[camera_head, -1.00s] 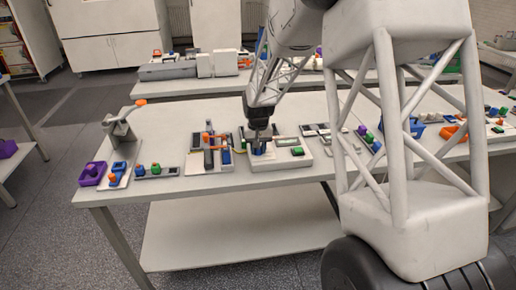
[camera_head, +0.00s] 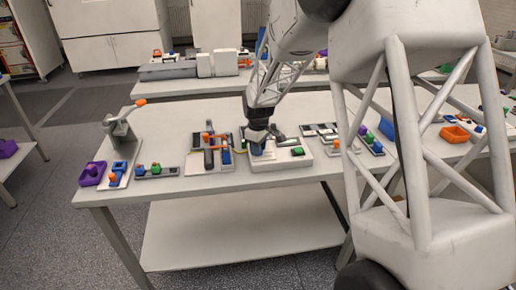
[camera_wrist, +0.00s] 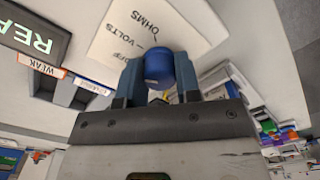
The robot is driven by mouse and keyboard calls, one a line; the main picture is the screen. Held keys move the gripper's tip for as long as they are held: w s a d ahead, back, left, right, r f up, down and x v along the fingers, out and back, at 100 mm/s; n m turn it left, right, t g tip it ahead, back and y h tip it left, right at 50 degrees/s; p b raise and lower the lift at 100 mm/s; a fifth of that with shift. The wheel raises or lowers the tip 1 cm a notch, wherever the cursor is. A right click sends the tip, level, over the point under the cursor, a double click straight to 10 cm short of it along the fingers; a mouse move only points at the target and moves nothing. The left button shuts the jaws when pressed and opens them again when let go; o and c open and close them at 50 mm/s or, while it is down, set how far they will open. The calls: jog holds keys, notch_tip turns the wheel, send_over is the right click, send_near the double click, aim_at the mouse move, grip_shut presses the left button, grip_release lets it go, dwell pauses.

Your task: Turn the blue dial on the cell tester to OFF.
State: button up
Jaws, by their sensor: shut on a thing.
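The cell tester (camera_head: 280,163) is a white panel on the near table. Its blue dial (camera_wrist: 158,66) shows in the wrist view between the two fingers of my gripper (camera_wrist: 158,80), which is shut on it. Printed labels OHMS and VOLTS stand on the white face beyond the dial. A third label is partly legible, and I cannot tell which label the dial points to. In the head view, my gripper (camera_head: 257,136) is over the tester, and the dial is mostly hidden under it.
A dark display (camera_wrist: 35,32) with green letters is beside the dial, with a WEAK label below. A green button (camera_head: 297,151) is at the tester's right. A board with orange and blue parts (camera_head: 209,160) stands close on the left. The table's front edge is clear.

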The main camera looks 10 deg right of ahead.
jog(key=shift+n, duration=1.3)
jog(key=o, duration=0.9)
jog(key=shift+o, duration=0.2)
jog(key=shift+r, duration=3.95)
